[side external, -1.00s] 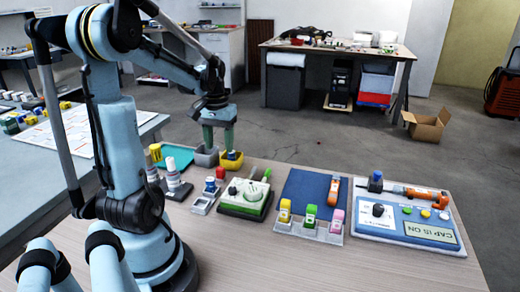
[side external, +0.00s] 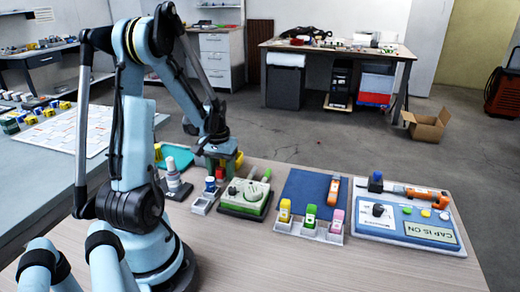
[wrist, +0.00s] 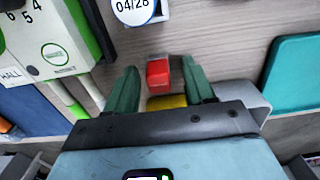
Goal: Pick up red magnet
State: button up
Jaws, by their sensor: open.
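The red magnet (wrist: 158,76) is a small red block standing on the wood-grain table (wrist: 220,30). My gripper is open. In the side view my gripper (side external: 219,170) is low over the table behind the blue-capped vial, and the magnet (side external: 220,173) shows as a partly hidden red patch by the fingers.
A yellow bin (wrist: 166,101) is close behind the magnet, largely hidden by my gripper. A round dated lid (wrist: 134,8) is just ahead. A green-and-white device (side external: 245,198) stands to the right, a teal tray (side external: 176,157) to the left.

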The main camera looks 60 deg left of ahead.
aim_at(221, 168)
jog(key=shift+f, duration=0.15)
grip_shut()
dwell(0.4)
jog(key=shift+r, duration=0.75)
notch_tip(221, 168, up, 3)
jog(key=shift+f, duration=0.1)
jog(key=w+d+r, duration=0.1)
jog(key=d+r, duration=0.1)
jog(key=d, duration=0.1)
jog(key=w+d+r, duration=0.1)
jog(key=d+r, duration=0.1)
jog(key=d, duration=0.2)
jog(key=w+d+r, duration=0.1)
jog(key=d+r, duration=0.1)
jog(key=d, duration=0.2)
jog(key=shift+w+d+r, duration=0.1)
jog(key=shift+w+r, duration=0.15)
jog(key=shift+r, duration=0.1)
